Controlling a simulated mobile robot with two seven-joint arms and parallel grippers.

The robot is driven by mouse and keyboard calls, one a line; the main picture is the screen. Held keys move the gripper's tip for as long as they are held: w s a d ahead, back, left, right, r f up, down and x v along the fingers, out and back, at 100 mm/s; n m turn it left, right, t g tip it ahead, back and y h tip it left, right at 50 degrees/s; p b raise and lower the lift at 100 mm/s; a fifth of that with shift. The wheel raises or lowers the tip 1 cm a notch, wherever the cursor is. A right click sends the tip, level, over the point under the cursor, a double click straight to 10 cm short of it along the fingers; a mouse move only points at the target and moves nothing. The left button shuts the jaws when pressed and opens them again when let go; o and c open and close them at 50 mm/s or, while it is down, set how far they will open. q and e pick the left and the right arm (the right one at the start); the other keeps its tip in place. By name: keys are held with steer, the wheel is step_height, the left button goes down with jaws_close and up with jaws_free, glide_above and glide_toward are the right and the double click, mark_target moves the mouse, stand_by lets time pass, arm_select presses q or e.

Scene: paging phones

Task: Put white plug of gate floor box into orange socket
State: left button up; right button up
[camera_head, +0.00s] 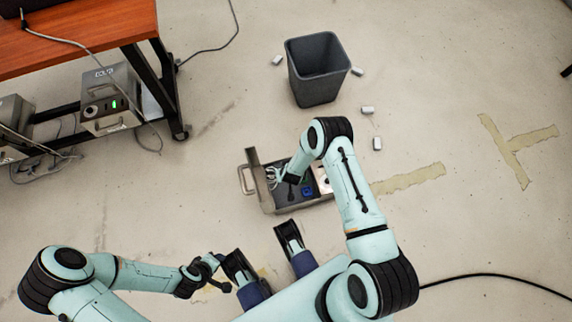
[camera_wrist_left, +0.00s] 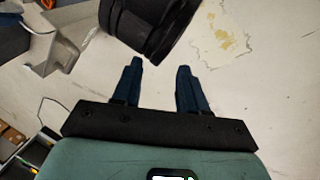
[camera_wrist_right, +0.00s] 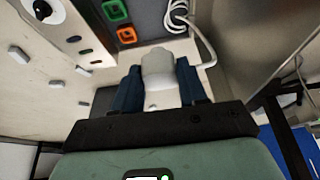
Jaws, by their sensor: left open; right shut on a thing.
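The gate floor box (camera_head: 268,202) lies open on the floor, with my right arm over it. In the right wrist view, my right gripper (camera_wrist_right: 160,72) is shut on the white plug (camera_wrist_right: 158,65), whose white cable (camera_wrist_right: 205,45) trails to the right. The orange socket (camera_wrist_right: 127,35) is on the dark panel, up and left of the plug and apart from it, beside a green socket (camera_wrist_right: 115,10). My right gripper (camera_head: 287,177) also shows at the box in the head view. My left gripper (camera_wrist_left: 160,68) is open and empty, away from the box.
A dark bin (camera_head: 317,88) stands behind the box, with several small white pieces (camera_head: 377,143) on the floor. A wooden table (camera_head: 80,35) with grey devices (camera_head: 108,98) below it is at the left. The floor at the right is mostly clear.

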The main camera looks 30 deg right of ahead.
steer(key=w+d+b, duration=0.6)
steer(key=d, duration=0.4)
steer(key=shift+w, duration=0.35)
steer(key=shift+w+d+b, duration=0.5)
steer(key=shift+d+b, duration=0.25)
steer(key=shift+d, duration=0.05)
